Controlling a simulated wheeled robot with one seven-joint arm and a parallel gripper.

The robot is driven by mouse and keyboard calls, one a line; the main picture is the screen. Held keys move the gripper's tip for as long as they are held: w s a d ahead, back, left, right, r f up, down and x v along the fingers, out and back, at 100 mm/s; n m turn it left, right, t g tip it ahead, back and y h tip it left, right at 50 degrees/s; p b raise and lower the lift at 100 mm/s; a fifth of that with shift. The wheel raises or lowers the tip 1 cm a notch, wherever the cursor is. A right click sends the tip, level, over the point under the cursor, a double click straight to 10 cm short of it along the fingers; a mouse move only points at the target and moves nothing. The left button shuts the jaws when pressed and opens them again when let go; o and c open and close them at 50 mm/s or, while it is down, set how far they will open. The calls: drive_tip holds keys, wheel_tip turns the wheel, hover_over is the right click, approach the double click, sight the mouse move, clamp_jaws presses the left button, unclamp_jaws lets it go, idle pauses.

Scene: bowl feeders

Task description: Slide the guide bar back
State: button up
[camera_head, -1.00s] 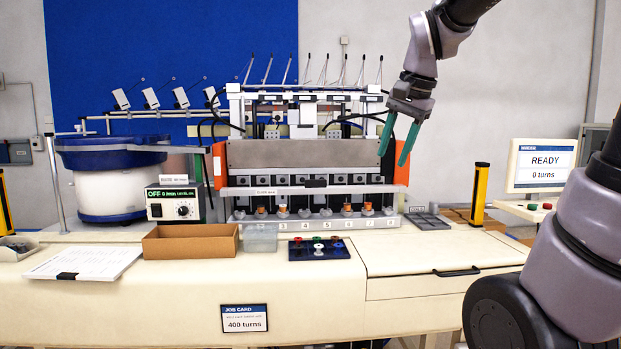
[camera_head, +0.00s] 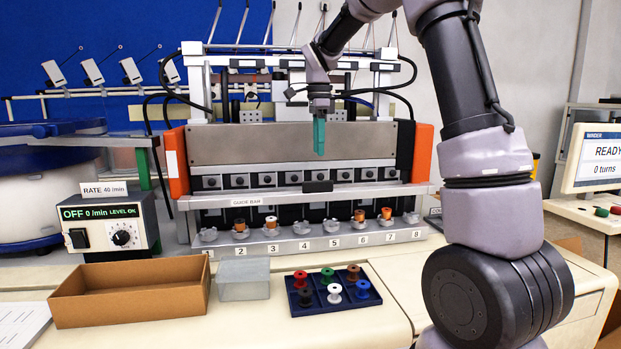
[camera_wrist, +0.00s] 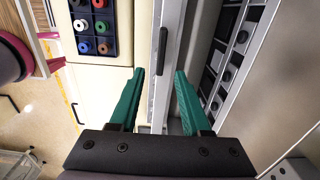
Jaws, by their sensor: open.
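The guide bar (camera_head: 263,200) is a long pale rail across the front of the winding machine, labelled GUIDE BAR, with a black grip (camera_head: 318,187) at its middle. My gripper (camera_head: 319,138) has teal fingers pointing down, in front of the machine's grey panel and above the black grip in the head view. In the wrist view my gripper (camera_wrist: 158,80) is open and empty, its fingers apart on either side of the bar's line. The guide bar (camera_wrist: 172,60) runs up between them there, with the black grip (camera_wrist: 163,52) beyond the fingertips. I see no contact.
Numbered stations with several copper-coloured bobbins (camera_head: 386,213) line the machine's front below the bar. A blue tray of coloured spools (camera_head: 333,303), a clear box (camera_head: 244,278) and a cardboard box (camera_head: 130,292) stand on the bench. A feeder control box (camera_head: 108,222) is at left.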

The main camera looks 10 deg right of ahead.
sight(318, 182)
wheel_tip(318, 182, down, 11)
drive_tip(key=shift+w+r, duration=0.1)
drive_tip(key=shift+w, duration=0.05)
idle(0.4)
clamp_jaws()
idle(1.3)
